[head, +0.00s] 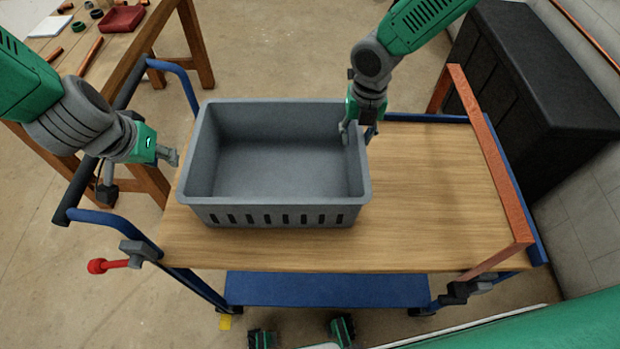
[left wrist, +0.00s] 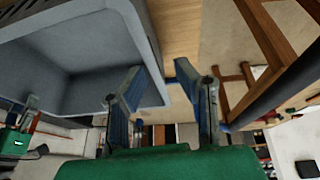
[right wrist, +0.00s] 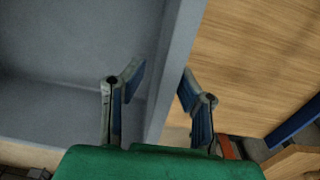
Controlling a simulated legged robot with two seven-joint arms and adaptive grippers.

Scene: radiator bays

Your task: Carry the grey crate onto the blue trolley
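The grey crate (head: 280,212) stands empty and upright on the wooden deck (head: 440,190) of the blue trolley (head: 330,288), over the deck's left part. My left gripper (head: 172,157) is open just outside the crate's left wall in the head view, apart from it. In the left wrist view its fingers (left wrist: 165,85) are spread, with the crate (left wrist: 85,50) to the left. My right gripper (head: 356,125) is at the crate's right wall. In the right wrist view its open fingers (right wrist: 162,85) straddle the crate's wall (right wrist: 172,60), with a gap visible on the inner side.
A copper-coloured bar (head: 490,160) edges the trolley's right end. A blue handle frame (head: 110,220) with a red knob (head: 97,266) is at its left. A wooden table (head: 125,50) stands back left, a black cabinet (head: 530,100) back right. The deck right of the crate is clear.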

